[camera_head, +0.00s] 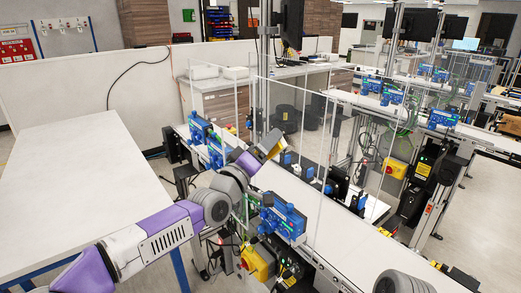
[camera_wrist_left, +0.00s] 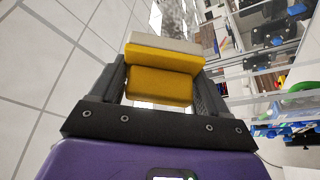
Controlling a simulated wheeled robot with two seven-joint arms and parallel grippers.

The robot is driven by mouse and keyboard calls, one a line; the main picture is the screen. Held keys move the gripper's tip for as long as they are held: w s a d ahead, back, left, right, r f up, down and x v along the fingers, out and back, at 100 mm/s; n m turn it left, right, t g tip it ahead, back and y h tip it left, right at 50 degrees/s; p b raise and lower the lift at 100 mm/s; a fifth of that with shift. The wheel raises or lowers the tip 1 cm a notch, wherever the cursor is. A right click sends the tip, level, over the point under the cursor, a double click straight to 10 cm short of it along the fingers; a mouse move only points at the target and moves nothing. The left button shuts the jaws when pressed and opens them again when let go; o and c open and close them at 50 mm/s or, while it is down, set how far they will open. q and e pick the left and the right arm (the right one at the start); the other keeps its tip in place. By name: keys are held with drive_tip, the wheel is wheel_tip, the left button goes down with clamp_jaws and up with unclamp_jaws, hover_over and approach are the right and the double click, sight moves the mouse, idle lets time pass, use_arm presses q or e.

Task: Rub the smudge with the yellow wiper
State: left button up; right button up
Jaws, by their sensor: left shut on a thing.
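No smudge is clear in the head view. My right gripper is not in view.
Clear panels (camera_head: 290,112) on metal posts stand along the white belt (camera_head: 350,250). Blue devices (camera_head: 283,218) line the belt edge beside my arm. A bare white table (camera_head: 70,190) is at the left. More conveyors stand at the right.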

sight(278, 149)
use_arm(q)
drive_tip(key=shift+s+d+f+b, duration=0.1)
drive_tip(key=shift+s+d+b, duration=0.4)
drive_tip(key=shift+s+b, duration=0.25)
drive_tip(key=shift+s+d+b, duration=0.5)
drive_tip(key=shift+s+d, duration=0.1)
drive_tip(key=shift+s, duration=0.35)
drive_tip(key=shift+a+b, duration=0.15)
drive_tip(key=shift+b, duration=0.25)
drive_tip(key=shift+w+a, duration=0.7)
drive_tip(key=shift+w, duration=0.15)
drive_tip(key=shift+w+a, duration=1.2)
drive_tip(key=shift+w, duration=0.25)
drive_tip(key=w+a+p, duration=0.1)
drive_tip(key=w, duration=0.1)
drive_tip(key=w+a+p, duration=0.2)
drive_tip(key=shift+w+a, duration=0.1)
drive_tip(key=shift+a, duration=0.05)
